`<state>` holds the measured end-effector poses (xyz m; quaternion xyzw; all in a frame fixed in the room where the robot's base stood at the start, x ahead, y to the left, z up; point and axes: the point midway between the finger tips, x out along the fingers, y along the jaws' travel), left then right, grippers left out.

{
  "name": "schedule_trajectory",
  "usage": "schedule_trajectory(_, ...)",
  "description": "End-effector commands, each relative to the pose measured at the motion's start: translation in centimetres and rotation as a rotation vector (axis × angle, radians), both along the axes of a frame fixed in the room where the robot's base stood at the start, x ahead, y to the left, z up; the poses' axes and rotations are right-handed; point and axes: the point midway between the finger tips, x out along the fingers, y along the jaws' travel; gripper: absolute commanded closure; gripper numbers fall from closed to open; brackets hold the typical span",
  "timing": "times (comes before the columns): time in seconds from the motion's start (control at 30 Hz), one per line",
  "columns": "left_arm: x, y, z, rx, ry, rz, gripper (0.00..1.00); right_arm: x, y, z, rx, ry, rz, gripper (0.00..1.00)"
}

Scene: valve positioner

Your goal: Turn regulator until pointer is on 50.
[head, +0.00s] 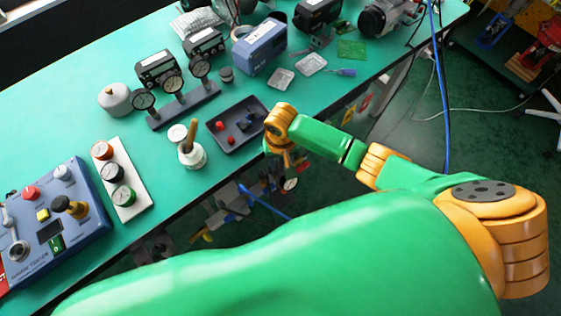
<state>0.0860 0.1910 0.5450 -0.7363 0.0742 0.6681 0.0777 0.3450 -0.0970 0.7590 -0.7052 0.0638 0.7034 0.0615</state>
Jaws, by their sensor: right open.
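Three small round gauges stand in a row on a dark grey bar (185,107): a left gauge (144,99), a middle gauge (173,81) and a right gauge (200,66). A grey rounded part (116,98) sits left of the bar and a small dark knob (226,75) right of it. I cannot tell which part is the regulator, and the pointers are too small to read. My right gripper (280,149) is open at the table's front edge, beside the dark tray and apart from the gauges. My left gripper is out of view.
The dark tray (222,143) holds small red and blue parts. A blue-grey case (262,50) stands behind. Green tabletop (60,125) is clear at left.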

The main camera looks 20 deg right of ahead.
Motion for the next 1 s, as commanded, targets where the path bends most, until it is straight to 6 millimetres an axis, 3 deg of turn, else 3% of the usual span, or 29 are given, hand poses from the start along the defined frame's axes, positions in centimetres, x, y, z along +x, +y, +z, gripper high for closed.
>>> schedule_trajectory(0.3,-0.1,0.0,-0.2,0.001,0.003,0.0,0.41,0.0,0.0,-0.8,0.0,-0.001,0.0,0.57)
schedule_trajectory(0.47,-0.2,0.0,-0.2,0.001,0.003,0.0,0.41,0.0,0.0,-0.8,0.0,-0.001,0.001,1.0)
schedule_trajectory(0.77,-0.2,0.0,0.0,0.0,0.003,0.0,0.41,0.0,0.0,-0.7,0.0,0.0,-0.007,1.0)
schedule_trajectory(1.0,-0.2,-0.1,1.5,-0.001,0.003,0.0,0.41,-0.1,0.1,-0.4,0.002,0.003,-0.101,1.0)
